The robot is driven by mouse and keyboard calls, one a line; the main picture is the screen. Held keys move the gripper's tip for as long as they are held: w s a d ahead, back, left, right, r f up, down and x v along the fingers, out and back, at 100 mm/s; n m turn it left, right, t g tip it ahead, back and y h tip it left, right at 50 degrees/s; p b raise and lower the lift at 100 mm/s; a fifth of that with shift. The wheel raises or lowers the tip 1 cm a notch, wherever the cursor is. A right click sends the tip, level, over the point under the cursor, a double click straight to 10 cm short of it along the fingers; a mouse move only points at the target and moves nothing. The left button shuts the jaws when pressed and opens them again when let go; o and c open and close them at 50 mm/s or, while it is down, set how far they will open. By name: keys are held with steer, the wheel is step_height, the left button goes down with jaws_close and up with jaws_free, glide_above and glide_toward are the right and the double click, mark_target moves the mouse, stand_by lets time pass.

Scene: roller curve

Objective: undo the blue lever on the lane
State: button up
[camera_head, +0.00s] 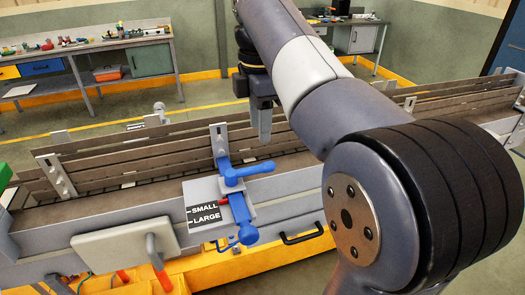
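The blue lever (246,172) sits on a grey block on the near side of the lane, beside an upright grey bracket. Its handle points to the right. Below it is a blue slide (240,211) with a blue knob at its lower end. A black label (204,212) reading SMALL and LARGE is to its left, with a small red pointer beside the slide. My gripper (265,125) points down over the lane, behind and to the right of the lever, apart from it. Its fingers are seen edge-on, so its opening is unclear.
The lane has wooden side rails (120,160) on grey brackets. A black handle (303,234) and a grey panel (122,250) are on the near side. A workbench (95,60) with tools stands at the back left. My arm covers much of the right side.

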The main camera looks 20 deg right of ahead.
mark_target(260, 165)
step_height(260, 165, down, 10)
steer(key=shift+r, duration=0.2)
steer(key=shift+c, duration=0.3)
jaws_close()
stand_by(0.4)
